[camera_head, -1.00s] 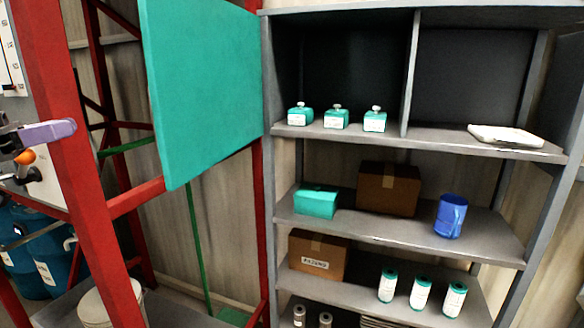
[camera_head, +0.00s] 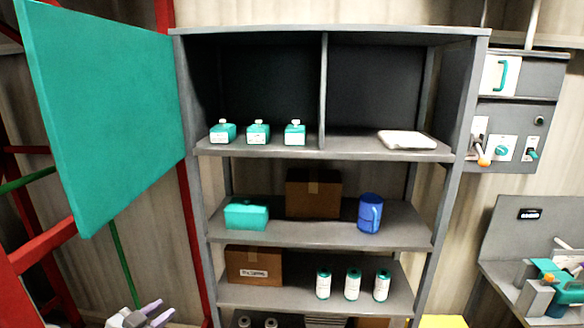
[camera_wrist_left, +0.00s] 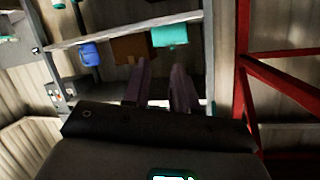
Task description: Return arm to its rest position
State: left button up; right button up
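My left gripper (camera_head: 162,307) shows at the bottom left of the head view, below the open teal door. Its two purple fingers are spread with a gap between them and nothing is held. In the left wrist view the same fingers (camera_wrist_left: 160,75) stand apart and empty. They point toward the shelf, which appears upside down there. The teal box (camera_wrist_left: 169,35) lies beyond the fingertips, apart from them. My right gripper is not in view.
The open teal door (camera_head: 100,105) hangs at left beside the red frame (camera_head: 45,245). A control panel (camera_head: 515,130) and workbench stand right.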

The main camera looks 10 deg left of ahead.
pick_arm(q)
jog(key=s+d+f+n+g+y+p, duration=0.1)
jog(key=s+d+f+g, duration=0.1)
jog(key=s+d+f, duration=0.35)
jog(key=s+d+f+n+g+y+p, duration=0.1)
jog(key=s+d+f+g+y+p, duration=0.15)
jog(key=s+f, duration=0.5)
jog(key=s+d+f+n+g, duration=0.1)
jog(key=s+d+g, duration=0.2)
jog(key=s, duration=0.7)
jog(key=s+d+f+n+g+h+p, duration=0.1)
jog(key=s+d+g, duration=0.2)
jog(key=s, duration=0.7)
jog(key=shift+d+f, duration=0.25)
jog(key=shift+f, duration=0.15)
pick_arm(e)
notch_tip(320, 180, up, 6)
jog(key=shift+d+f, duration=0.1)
